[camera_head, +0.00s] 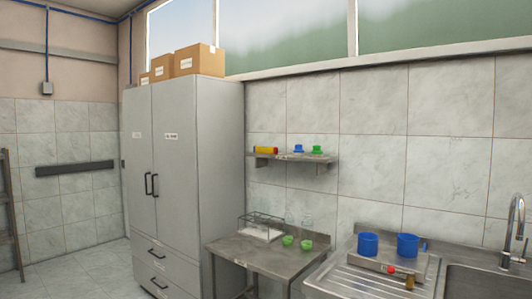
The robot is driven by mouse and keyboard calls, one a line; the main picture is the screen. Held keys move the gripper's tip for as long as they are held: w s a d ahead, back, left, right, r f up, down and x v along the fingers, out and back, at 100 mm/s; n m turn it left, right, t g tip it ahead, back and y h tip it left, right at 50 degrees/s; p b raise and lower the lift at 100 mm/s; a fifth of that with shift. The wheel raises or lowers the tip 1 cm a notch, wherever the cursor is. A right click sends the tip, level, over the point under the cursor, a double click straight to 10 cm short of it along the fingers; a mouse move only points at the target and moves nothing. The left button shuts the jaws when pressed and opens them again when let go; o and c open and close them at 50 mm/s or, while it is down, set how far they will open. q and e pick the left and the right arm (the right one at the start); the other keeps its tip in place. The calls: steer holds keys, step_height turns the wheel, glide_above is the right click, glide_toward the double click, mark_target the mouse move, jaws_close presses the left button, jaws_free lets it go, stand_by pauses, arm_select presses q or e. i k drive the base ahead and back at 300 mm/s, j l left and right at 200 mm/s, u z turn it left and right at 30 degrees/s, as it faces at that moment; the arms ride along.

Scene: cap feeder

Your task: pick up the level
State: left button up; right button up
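A small yellow bar with an orange-red end (265,150) lies on the left part of the wall shelf (290,160). It may be the level, but it is too small in the picture for me to be sure. It lies flat, with a blue item to its right. Neither of my grippers shows in the head view.
Blue (298,149) and green (317,150) items sit on the shelf. Below, a steel table (262,262) holds a wire rack (262,226) and green cups (288,241). Blue mugs (368,244) stand beside the sink (480,283). A tall grey cabinet (172,180) stands left.

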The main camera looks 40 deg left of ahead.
mark_target(260, 150)
steer(key=i+j+z, duration=0.2)
steer(key=i+j, duration=0.15)
steer(key=j, duration=0.3)
steer(key=i+j+z, duration=0.1)
steer(key=j, duration=0.25)
steer(key=i+j+z, duration=0.1)
steer(key=i+j, duration=0.15)
steer(key=j, duration=0.15)
steer(key=i+j+z, duration=0.1)
steer(key=j, duration=0.25)
steer(key=i+j+z, duration=0.1)
steer(key=j, duration=0.3)
steer(key=i, duration=0.1)
